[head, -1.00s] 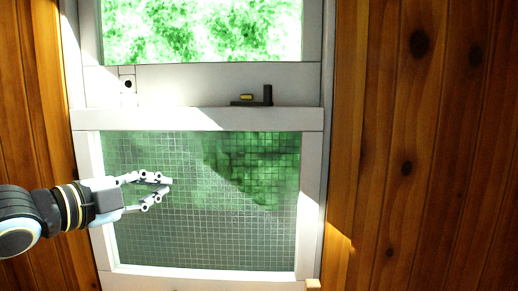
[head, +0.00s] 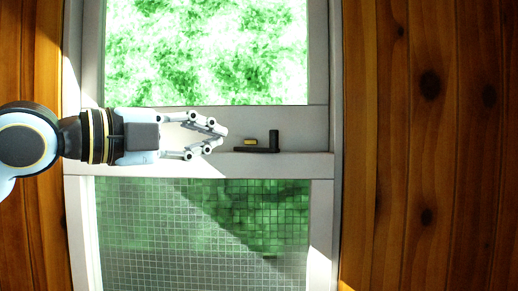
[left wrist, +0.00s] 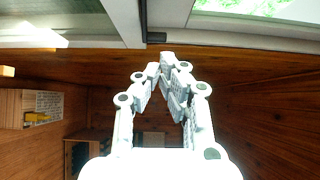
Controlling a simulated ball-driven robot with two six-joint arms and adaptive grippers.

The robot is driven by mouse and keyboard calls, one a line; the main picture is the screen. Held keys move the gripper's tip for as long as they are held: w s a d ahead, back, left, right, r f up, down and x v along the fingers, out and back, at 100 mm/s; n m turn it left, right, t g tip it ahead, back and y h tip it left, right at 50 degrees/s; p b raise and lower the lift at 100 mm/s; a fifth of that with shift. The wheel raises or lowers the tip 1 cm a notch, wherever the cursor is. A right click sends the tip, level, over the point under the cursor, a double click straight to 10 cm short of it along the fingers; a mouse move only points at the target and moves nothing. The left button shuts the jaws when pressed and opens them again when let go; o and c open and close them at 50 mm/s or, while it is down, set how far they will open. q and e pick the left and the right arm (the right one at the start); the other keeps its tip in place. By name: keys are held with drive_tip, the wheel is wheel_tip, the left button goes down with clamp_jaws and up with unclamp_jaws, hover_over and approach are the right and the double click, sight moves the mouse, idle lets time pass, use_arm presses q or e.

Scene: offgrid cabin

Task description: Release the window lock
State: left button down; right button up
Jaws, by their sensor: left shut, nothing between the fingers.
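The window lock (head: 262,146) is a small dark latch with an upright lever at its right end and a yellow piece on it. It sits on the white middle rail of the window (head: 300,118). My left gripper (head: 224,138) is shut and empty, its fingertips just left of the lock, with a small gap in the head view. In the left wrist view the fingertips (left wrist: 167,57) meet near a dark piece (left wrist: 156,38) at the frame edge, which may be the lock. My right gripper is not in view.
The upper pane (head: 205,50) shows bright green foliage. The lower sash has a mesh screen (head: 150,240). Wood plank walls (head: 430,150) flank the window. In the left wrist view a wooden box (left wrist: 40,108) with a yellow item stands at the left.

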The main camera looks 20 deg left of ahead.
sight(270, 135)
use_arm(q)
drive_tip(key=p+x, duration=0.1)
drive_tip(key=x, duration=0.9)
drive_tip(key=shift+d, duration=0.25)
drive_tip(key=shift+w+d+f+b, duration=0.1)
drive_tip(key=shift+w+d+b, duration=0.35)
drive_tip(key=shift+b, duration=0.5)
drive_tip(key=shift+w+a, duration=0.1)
drive_tip(key=shift+a, duration=0.05)
